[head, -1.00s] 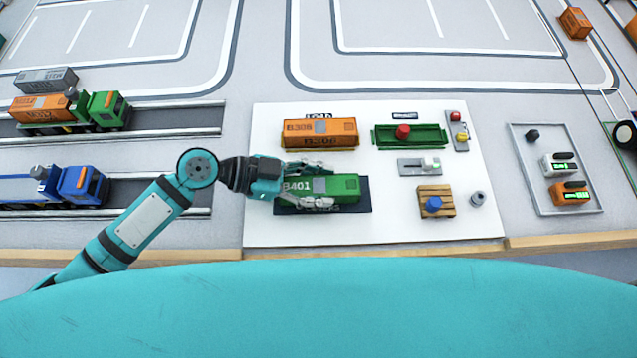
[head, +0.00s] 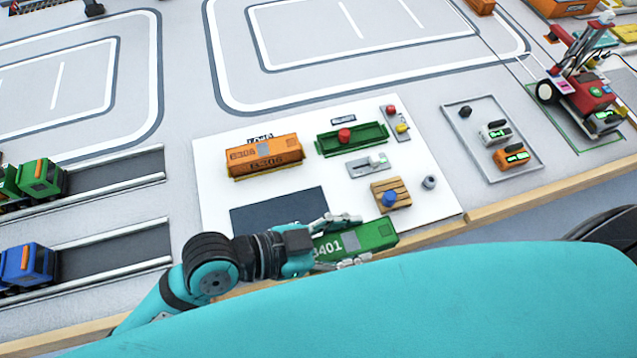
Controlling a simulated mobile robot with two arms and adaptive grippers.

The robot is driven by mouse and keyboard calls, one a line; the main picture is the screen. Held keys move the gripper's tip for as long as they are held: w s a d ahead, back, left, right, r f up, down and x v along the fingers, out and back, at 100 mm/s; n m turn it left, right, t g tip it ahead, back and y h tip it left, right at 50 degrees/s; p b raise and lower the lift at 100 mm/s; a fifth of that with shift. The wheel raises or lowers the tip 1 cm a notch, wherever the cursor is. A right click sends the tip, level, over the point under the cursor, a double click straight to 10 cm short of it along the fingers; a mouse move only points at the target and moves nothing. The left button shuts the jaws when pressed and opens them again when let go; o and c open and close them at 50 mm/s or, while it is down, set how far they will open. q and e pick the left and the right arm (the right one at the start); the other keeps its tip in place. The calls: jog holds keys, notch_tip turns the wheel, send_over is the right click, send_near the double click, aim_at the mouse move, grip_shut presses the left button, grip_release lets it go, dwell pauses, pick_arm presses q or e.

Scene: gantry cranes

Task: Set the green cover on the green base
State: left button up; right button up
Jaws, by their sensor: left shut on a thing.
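The green cover (head: 370,236), a ribbed container-like box marked 401, is held by my left gripper (head: 338,242) near the front edge of the white board. The gripper's fingers lie along both long sides, shut on it. The green base (head: 371,135), a low open green tray with a red round piece (head: 344,135) in it, sits at the back of the board. The cover is in front of the base and apart from it. My right gripper is not in view.
An orange container (head: 262,156) stands left of the base. A dark pad (head: 275,211) is bare.

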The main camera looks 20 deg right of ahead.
pick_arm(q)
jog(key=shift+s+d+r, duration=0.1)
jog(key=shift+s+d, duration=0.2)
jog(key=w+a+r+n+t+y+p, duration=0.2)
jog(key=w+a+r+n+t+y, duration=0.15)
jog(key=w+a+n+t, duration=0.5)
jog(key=w+a+r+n+t+y+p, duration=0.1)
jog(key=w+a+r+n+t+y, duration=0.3)
jog(key=w+a, duration=0.75)
jog(key=w+a+r+n+t+y, duration=0.1)
jog(key=a+n+y, duration=0.4)
jog(key=a, duration=0.5)
jog(key=shift+w+a+r+y+p, duration=0.3)
jog(key=shift+w+a+r+y, duration=0.15)
jog(key=shift+r, duration=0.3)
